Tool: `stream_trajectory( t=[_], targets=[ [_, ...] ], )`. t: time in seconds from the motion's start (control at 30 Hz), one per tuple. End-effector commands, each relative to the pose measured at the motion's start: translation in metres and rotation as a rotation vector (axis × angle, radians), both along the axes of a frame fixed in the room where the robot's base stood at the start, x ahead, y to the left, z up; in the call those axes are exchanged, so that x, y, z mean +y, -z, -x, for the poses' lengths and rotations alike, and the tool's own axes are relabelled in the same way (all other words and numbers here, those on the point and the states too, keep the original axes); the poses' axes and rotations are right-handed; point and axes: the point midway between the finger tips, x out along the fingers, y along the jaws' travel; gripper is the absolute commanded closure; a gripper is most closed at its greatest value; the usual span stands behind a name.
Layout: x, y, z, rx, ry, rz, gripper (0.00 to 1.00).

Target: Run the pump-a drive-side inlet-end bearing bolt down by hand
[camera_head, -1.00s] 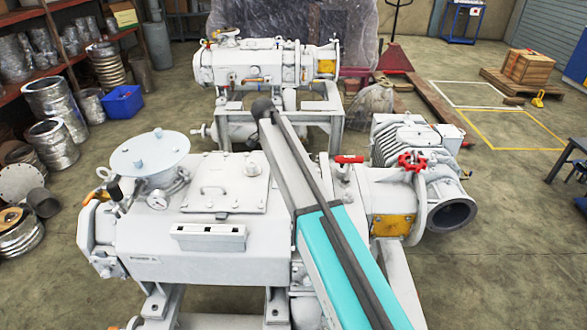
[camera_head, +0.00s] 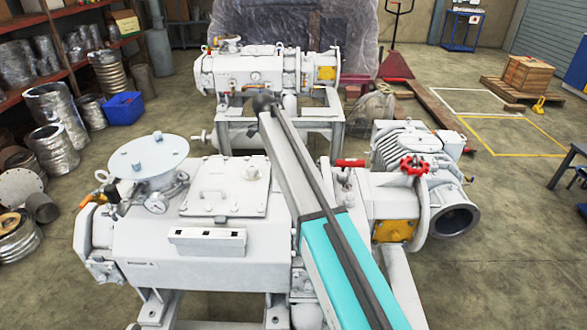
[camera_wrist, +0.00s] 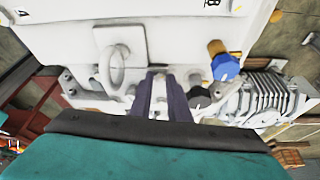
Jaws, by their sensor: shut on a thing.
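My gripper (camera_wrist: 165,92) shows in the wrist view as two dark purple fingers, close together, against the end of a white pump housing (camera_wrist: 175,30). A narrow pale strip shows between the fingers. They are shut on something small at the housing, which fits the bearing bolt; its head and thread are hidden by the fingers. In the head view the near white pump (camera_head: 150,265) fills the foreground. My teal and grey arm crosses in front of it, and my gripper is hidden there.
In the wrist view a lifting eye (camera_wrist: 112,75) stands left of the fingers. A black knob (camera_wrist: 200,98), a blue cap (camera_wrist: 226,67) and a ribbed motor (camera_wrist: 268,98) lie to the right. In the head view a second white pump (camera_head: 270,70) stands behind on a frame.

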Motion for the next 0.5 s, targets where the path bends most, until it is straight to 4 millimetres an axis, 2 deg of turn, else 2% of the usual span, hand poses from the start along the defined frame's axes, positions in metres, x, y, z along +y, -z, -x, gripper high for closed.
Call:
stream_trajectory(
  t=[0.2,0.23,0.33,0.5],
  targets=[
    [-0.0005,-0.0024,-0.0010,-0.004,-0.001,0.001,1.00],
    [-0.0005,-0.0023,-0.0010,-0.004,-0.001,0.001,0.81],
    [-0.0005,-0.0021,-0.0009,-0.003,-0.001,0.000,0.65],
    [-0.0005,-0.0011,-0.0006,-0.002,-0.001,0.000,0.65]
  ],
)
